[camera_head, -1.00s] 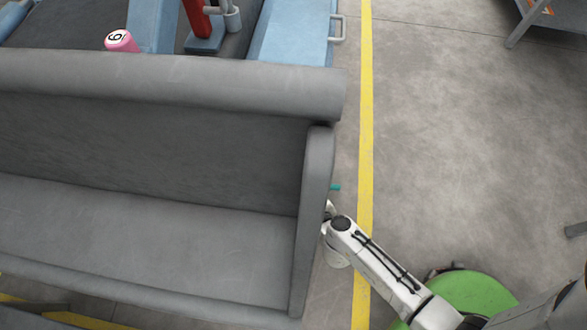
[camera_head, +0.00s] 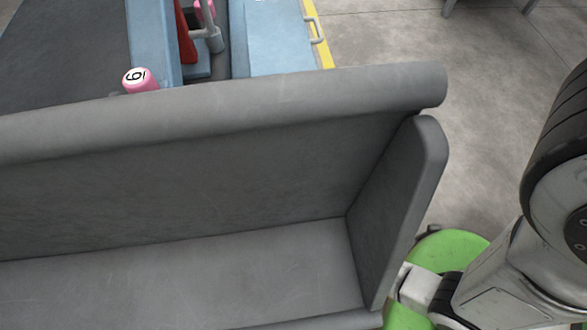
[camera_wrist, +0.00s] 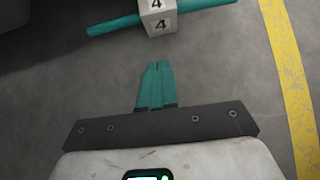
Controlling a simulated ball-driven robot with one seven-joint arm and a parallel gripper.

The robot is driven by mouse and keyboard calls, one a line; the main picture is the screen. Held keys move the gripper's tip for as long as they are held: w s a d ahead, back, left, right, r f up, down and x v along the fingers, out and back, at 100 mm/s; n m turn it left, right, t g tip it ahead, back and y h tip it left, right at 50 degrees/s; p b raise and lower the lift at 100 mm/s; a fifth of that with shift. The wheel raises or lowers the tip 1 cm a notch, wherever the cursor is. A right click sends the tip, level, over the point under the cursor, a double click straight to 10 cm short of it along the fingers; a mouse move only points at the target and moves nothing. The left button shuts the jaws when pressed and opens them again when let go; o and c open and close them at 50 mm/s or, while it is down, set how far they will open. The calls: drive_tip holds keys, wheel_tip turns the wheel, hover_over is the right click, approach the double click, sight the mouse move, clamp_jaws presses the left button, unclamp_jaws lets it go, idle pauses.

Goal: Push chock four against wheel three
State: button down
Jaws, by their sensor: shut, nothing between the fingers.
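Chock four (camera_wrist: 158,18) is a pale block with a 4 on two faces, at the top of the wrist view. A teal bar (camera_wrist: 110,28) sticks out on both sides of it. My gripper (camera_wrist: 157,66) has its teal fingers together and empty, pointing at the block with a gap of bare floor between. I cannot make out wheel three in either view. The head view shows neither the chock nor my fingers.
A grey padded bench (camera_head: 180,265) fills much of the head view. Blue ramps (camera_head: 275,40) and a pink object (camera_head: 141,80) marked 6 or 9 lie beyond it. Clear floor (camera_head: 490,100) is at right. A yellow line (camera_wrist: 290,80) runs right of the chock.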

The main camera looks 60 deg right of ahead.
drive_tip(key=b+x, duration=0.5)
drive_tip(key=x, duration=0.5)
drive_tip(key=shift+w+a+f+b, duration=0.1)
drive_tip(key=shift+a+b, duration=0.1)
drive_tip(key=shift+b, duration=0.2)
drive_tip(key=shift+w+d, duration=0.7)
drive_tip(key=shift+d, duration=0.3)
drive_tip(key=shift+w+d+b, duration=0.35)
drive_tip(key=shift+w+d, duration=0.15)
drive_tip(key=shift+d, duration=0.2)
drive_tip(key=d, duration=0.1)
drive_tip(key=w+d+p, duration=0.2)
drive_tip(key=shift+w+r, duration=0.1)
drive_tip(key=shift+r, duration=0.2)
drive_tip(key=shift+w+d+f, duration=0.1)
drive_tip(key=shift+w+d, duration=0.1)
drive_tip(key=shift+d, duration=0.05)
